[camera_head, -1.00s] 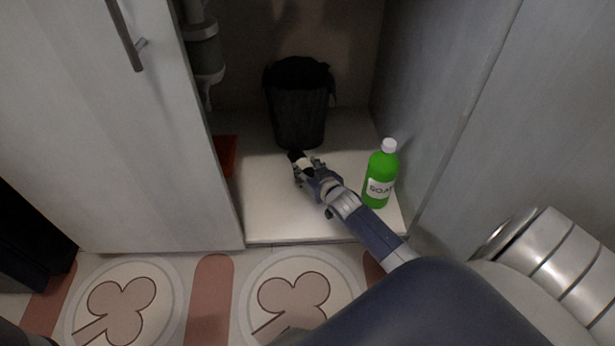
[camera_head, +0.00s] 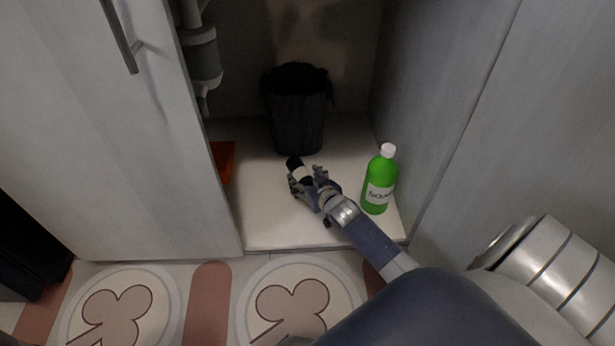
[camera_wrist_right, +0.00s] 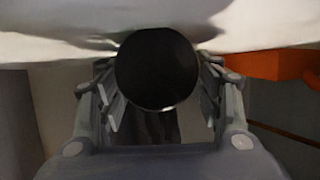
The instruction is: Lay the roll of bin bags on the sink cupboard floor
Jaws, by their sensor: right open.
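The roll of bin bags (camera_head: 297,166) is a small black cylinder with a pale band. It lies on the white sink cupboard floor (camera_head: 265,215), just in front of the bin. My right gripper (camera_head: 307,177) is at the near end of the roll, with its fingers spread. In the right wrist view, the roll's round black end (camera_wrist_right: 157,68) sits between the open fingers (camera_wrist_right: 160,95), with gaps visible beside it. The fingers hide part of the roll in the head view. My left gripper is not in view.
A black bin (camera_head: 297,110) stands behind the roll. A green soap bottle (camera_head: 379,180) stands upright to the right, close to my right forearm. An orange-red object (camera_head: 223,160) is at the left by the cupboard door (camera_head: 150,130). The front left floor is clear.

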